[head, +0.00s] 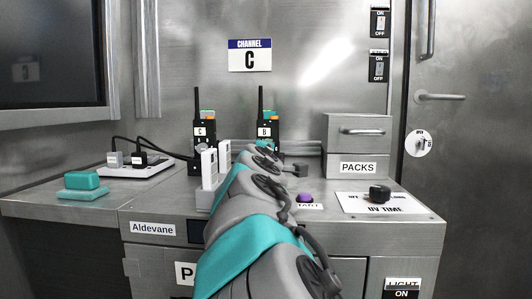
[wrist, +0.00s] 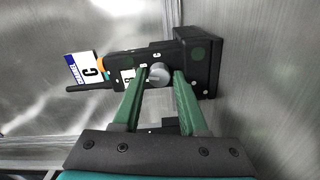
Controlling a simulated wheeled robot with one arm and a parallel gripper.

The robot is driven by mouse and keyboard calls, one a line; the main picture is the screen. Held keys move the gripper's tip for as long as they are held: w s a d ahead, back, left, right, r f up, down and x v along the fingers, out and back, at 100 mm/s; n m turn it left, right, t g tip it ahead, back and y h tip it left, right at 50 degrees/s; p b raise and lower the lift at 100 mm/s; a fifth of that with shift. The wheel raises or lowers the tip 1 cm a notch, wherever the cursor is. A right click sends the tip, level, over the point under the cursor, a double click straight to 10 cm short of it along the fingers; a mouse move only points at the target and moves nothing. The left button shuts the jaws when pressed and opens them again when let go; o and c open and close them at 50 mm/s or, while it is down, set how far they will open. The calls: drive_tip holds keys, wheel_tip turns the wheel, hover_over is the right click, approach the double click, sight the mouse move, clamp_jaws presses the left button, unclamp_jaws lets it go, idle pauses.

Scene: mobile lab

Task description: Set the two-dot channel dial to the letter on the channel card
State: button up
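The channel card (head: 249,56) on the back wall reads C; it also shows in the wrist view (wrist: 86,70). The right radio (head: 266,132) stands upright with a label B; the left radio (head: 204,142) has a label C. My gripper (wrist: 160,74) is at the right radio. Its two green fingers stand apart, one on each side of a round grey dial (wrist: 160,76). I cannot tell whether they press on it. The dial's pointer and dots are too small to read, and in the head view my arm hides the dial.
A drawer box marked PACKS (head: 357,146) stands right of the radios. A black knob (head: 379,193) and a purple button (head: 305,197) are on the front counter. White upright parts (head: 215,163) stand just left of my arm. A teal block (head: 82,182) lies far left.

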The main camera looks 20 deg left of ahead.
drive_tip(key=shift+o, duration=1.3)
